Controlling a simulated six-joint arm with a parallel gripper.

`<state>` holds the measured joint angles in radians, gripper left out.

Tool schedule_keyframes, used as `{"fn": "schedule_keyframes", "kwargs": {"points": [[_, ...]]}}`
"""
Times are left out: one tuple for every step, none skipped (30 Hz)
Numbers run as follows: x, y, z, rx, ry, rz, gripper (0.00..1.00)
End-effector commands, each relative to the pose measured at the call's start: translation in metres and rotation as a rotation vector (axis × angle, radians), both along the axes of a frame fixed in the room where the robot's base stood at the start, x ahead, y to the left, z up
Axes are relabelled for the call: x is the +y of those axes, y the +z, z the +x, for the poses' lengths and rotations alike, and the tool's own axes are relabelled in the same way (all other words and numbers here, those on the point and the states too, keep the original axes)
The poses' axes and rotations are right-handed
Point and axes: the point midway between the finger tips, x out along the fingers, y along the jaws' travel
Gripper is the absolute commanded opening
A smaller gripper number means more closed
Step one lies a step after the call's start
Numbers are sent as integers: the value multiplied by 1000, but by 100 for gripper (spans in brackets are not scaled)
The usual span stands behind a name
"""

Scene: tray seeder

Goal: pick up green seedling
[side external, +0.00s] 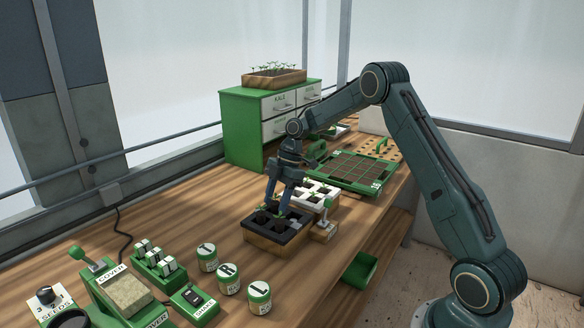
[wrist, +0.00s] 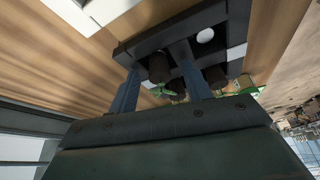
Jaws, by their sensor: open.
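My gripper (side external: 278,205) is open and points down over the black seedling tray (side external: 263,234), with its fingertips at the tray's cells. In the wrist view the two blue fingers of my gripper (wrist: 158,85) stand apart over the black tray (wrist: 215,14). A green seedling (wrist: 163,90) shows its leaves between the fingers, next to a dark soil plug. The frames do not show whether either finger touches it. In the side view small green leaves (side external: 262,205) show beside my gripper, partly hidden by it.
A white tray (side external: 322,188) with seedlings stands just behind the black one. A green grid tray (side external: 350,170) lies farther back. A green drawer cabinet (side external: 245,130) stands at the back left. Labelled jars (side external: 229,279) and a cover device (side external: 115,290) stand at the front left.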

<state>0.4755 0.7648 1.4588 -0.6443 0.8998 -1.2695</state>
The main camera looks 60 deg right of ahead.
Motion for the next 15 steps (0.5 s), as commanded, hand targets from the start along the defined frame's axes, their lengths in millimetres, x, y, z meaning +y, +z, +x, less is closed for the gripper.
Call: {"fn": "schedule_keyframes", "kwargs": {"points": [[0,0,0,0,0,0,49],[0,0,0,0,0,0,49],[0,0,0,0,0,0,47],[0,0,0,0,0,0,41],[0,0,0,0,0,0,35],[0,0,0,0,0,0,27],[0,0,0,0,0,0,22],[0,0,0,0,0,0,16],[0,0,0,0,0,0,8],[0,0,0,0,0,0,2],[0,0,0,0,0,0,2],[0,0,0,0,0,0,2],[0,0,0,0,0,0,2],[0,0,0,0,0,0,2],[0,0,0,0,0,0,2]]}}
